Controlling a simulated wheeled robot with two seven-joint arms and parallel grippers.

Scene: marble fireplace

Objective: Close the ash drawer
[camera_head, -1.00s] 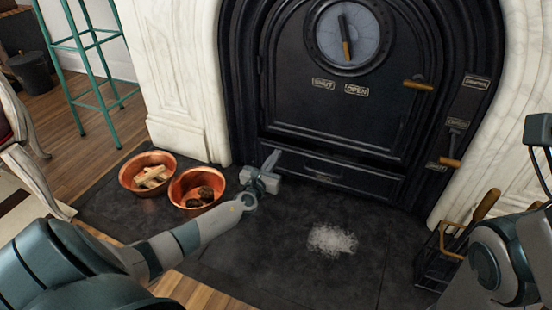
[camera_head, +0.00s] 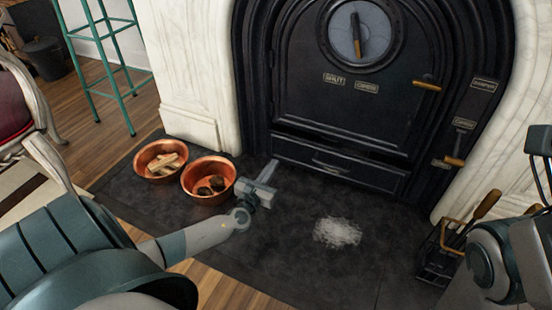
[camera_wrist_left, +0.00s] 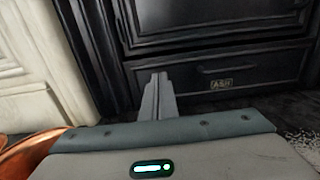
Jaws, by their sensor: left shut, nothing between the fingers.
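The ash drawer (camera_head: 348,171) is the low black front with a small handle, under the stove door. A dark strip shows above its front; I cannot tell exactly how far it stands out. In the left wrist view, the drawer (camera_wrist_left: 270,80) carries an "ASH" label. My left gripper (camera_head: 269,170) is shut and empty, low in front of the drawer's left end, with a small gap apparent. Its fingers (camera_wrist_left: 157,86) point at the left part of the drawer front. Part of my right arm shows at the right edge; its gripper fingers are not visible.
Two copper bowls stand left of my left gripper, one with wood sticks (camera_head: 160,160) and one with dark lumps (camera_head: 208,180). Pale ash (camera_head: 338,232) lies on the dark hearth. A tool rack (camera_head: 440,252) stands at right. The hearth before the drawer is otherwise clear.

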